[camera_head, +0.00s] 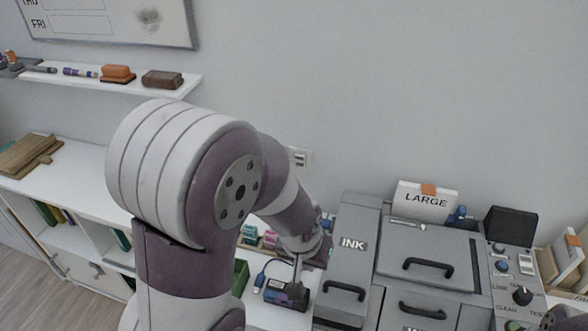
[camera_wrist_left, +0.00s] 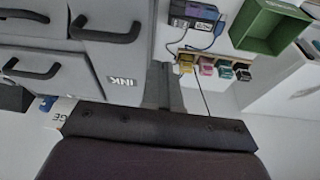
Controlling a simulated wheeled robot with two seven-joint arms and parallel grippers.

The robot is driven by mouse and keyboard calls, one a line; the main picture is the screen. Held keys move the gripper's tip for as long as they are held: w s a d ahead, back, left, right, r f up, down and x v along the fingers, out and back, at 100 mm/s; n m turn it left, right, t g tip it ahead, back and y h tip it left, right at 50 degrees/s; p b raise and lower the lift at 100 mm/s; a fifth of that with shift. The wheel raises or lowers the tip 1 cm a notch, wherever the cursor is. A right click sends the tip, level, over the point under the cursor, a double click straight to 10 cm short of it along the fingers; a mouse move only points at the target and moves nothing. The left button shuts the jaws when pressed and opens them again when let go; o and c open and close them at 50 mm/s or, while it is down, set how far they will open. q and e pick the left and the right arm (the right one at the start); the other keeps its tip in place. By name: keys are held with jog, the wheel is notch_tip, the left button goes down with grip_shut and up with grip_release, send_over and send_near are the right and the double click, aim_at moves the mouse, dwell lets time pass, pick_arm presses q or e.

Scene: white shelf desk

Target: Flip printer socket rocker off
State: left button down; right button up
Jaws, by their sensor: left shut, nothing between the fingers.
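A white wall socket plate (camera_head: 299,157) with small dark marks sits on the wall behind the desk, just right of my left forearm. It is too small to tell which way its rocker lies, and I do not see it in the wrist view. My left gripper (camera_head: 297,272) is shut and empty. It points down over the white desktop, below and in front of the socket and apart from it. Its closed fingers also show in the left wrist view (camera_wrist_left: 162,75). The grey printer (camera_head: 367,243), marked INK, stands just right of the gripper.
A dark device (camera_head: 286,294) with a blue-ended cable lies below the fingers. Several colored ink pieces (camera_wrist_left: 207,67) sit in a row beside a green box (camera_wrist_left: 268,30). A LARGE-marked box (camera_head: 425,203) tops the printer. A wall shelf (camera_head: 185,87) is upper left.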

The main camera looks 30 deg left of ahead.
aim_at(298, 159)
pick_arm(q)
jog(key=w+a+f+n+t+y+b, duration=0.1)
jog(key=w+a+f+n+t+b, duration=0.25)
jog(key=w, duration=0.25)
jog(key=w+a+f+n+t+b, duration=0.3)
jog(key=w+a+f+n+b, duration=0.15)
jog(key=w, duration=0.25)
jog(key=w+a+n+t+y+b, duration=0.3)
jog(key=w+a+n+t+b, duration=0.1)
jog(key=a+n+t, duration=0.5)
jog(key=shift+w+a+f+n+b, duration=0.25)
jog(key=shift+f+n+b, duration=0.1)
jog(key=shift+n+b, duration=0.45)
pick_arm(e)
notch_tip(298, 159, down, 16)
jog(key=shift+r, duration=0.25)
pick_arm(q)
jog(key=shift+w, duration=0.15)
pick_arm(e)
jog(key=shift+w, duration=0.1)
pick_arm(q)
jog(key=x, duration=1.3)
jog(key=shift+w+a+r, duration=0.2)
jog(key=shift+w, duration=0.15)
